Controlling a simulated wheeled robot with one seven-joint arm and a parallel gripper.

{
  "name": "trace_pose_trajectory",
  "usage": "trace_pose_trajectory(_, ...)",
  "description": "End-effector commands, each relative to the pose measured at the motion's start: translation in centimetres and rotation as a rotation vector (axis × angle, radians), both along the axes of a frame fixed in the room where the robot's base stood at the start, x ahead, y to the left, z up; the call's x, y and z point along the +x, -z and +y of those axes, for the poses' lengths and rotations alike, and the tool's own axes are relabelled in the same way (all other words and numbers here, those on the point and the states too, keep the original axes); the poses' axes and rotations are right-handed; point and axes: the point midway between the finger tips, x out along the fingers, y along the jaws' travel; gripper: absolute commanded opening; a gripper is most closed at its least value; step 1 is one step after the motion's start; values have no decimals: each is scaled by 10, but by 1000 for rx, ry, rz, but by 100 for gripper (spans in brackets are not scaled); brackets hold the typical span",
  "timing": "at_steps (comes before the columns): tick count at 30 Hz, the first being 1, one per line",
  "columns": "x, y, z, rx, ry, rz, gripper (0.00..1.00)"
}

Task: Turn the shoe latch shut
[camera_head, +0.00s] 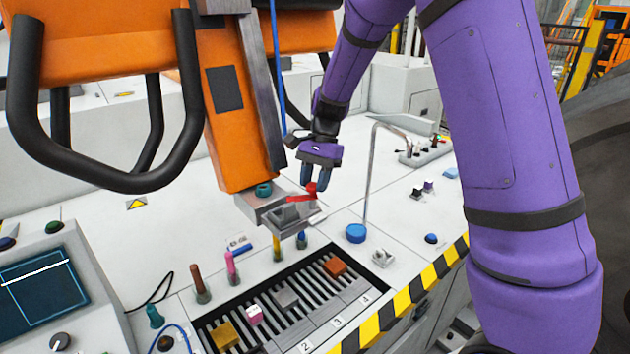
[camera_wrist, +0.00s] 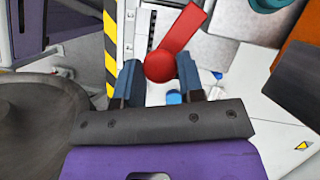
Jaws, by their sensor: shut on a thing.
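The shoe latch (camera_head: 301,197) is a red lever with a round red knob, on the grey metal shoe (camera_head: 268,203) at the foot of the orange column (camera_head: 237,130). My gripper (camera_head: 317,182) comes down from above with its blue fingers at the knob. In the wrist view, the red latch (camera_wrist: 187,32) has its knob between the two fingertips (camera_wrist: 158,80), and its flat arm points up and to the right. My gripper is shut on the knob. The latch's pivot and the knob's far side are hidden.
A slotted tray (camera_head: 252,330) with coloured blocks lies in front of the shoe. Several upright coloured pegs stand beside it, including a pink one (camera_head: 232,267). A thin bent metal rod (camera_head: 368,180) rises right of my gripper. A blue button (camera_head: 356,233) is nearby.

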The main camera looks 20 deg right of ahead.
Motion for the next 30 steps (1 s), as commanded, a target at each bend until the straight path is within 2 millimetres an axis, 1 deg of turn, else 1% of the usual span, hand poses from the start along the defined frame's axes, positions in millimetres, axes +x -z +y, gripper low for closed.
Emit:
trace_pose_trajectory(6,2,-1,1,0,-188,-2,12)
trace_pose_trajectory(15,2,-1,2,0,-376,-2,12)
trace_pose_trajectory(21,2,0,2,0,-441,-2,12)
trace_pose_trajectory(30,2,0,3,0,-469,0,12)
